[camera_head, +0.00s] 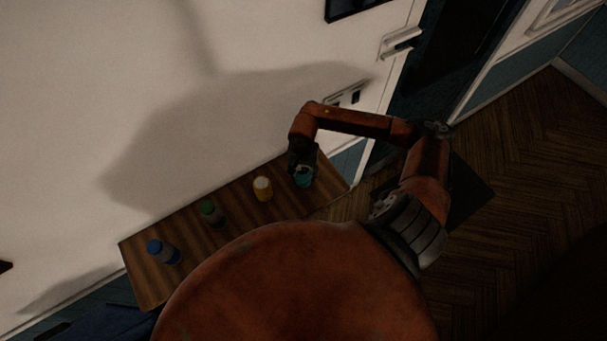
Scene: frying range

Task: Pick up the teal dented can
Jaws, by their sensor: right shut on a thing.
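The teal dented can (304,181) is near the right end of the wooden table. My right gripper (302,168) is over it and shut on it, hiding its upper part. The dents cannot be made out in this dim view. Whether the can still touches the table cannot be told. My left gripper is not in view.
A yellow can with a pale top (263,189) stands just left of the teal can. A green bottle (211,213) and a blue bottle (163,252) stand farther left on the wooden table (237,199). A white wall (130,110) rises close behind the table.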

